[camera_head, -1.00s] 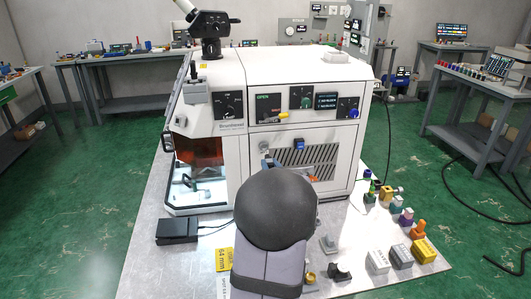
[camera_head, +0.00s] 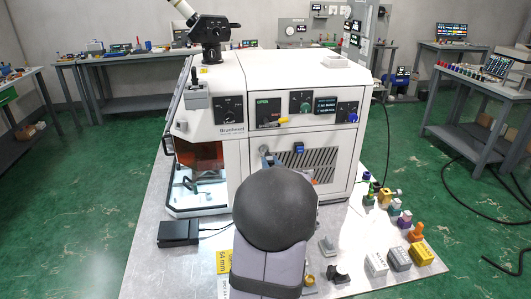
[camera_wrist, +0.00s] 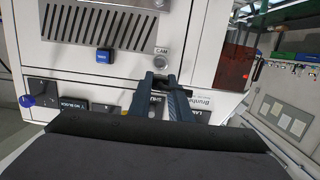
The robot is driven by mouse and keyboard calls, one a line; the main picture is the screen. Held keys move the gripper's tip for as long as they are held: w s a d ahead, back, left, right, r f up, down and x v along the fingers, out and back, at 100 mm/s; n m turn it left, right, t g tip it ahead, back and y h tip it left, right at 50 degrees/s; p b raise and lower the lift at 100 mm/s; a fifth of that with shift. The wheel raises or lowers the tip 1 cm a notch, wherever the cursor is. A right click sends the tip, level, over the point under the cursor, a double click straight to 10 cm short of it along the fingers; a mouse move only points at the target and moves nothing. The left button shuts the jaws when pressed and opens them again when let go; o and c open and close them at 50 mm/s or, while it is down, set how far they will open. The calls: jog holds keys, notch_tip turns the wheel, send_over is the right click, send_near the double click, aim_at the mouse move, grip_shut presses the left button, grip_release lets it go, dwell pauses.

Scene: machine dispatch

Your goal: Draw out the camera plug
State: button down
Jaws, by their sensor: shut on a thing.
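The white machine (camera_head: 300,85) stands on a metal bench. In the wrist view a label reading CAM (camera_wrist: 162,50) is on its panel, with a round grey socket or fitting (camera_wrist: 161,63) beside it. My gripper (camera_wrist: 159,84) is just beside this fitting, its two fingers closed around a small dark piece (camera_wrist: 160,89). That piece may be the camera plug; its shape is mostly hidden by the fingers. I cannot tell whether it still touches the panel.
A blue knob or latch (camera_wrist: 103,55) sits near the vent slots (camera_wrist: 92,27). Several coloured connectors and blocks (camera_head: 399,258) lie on the bench (camera_head: 148,262) to the right. A black box (camera_head: 179,232) with a cable lies at the left.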

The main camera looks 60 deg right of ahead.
jog(key=shift+r+p, duration=2.4)
jog(key=shift+r, duration=0.8)
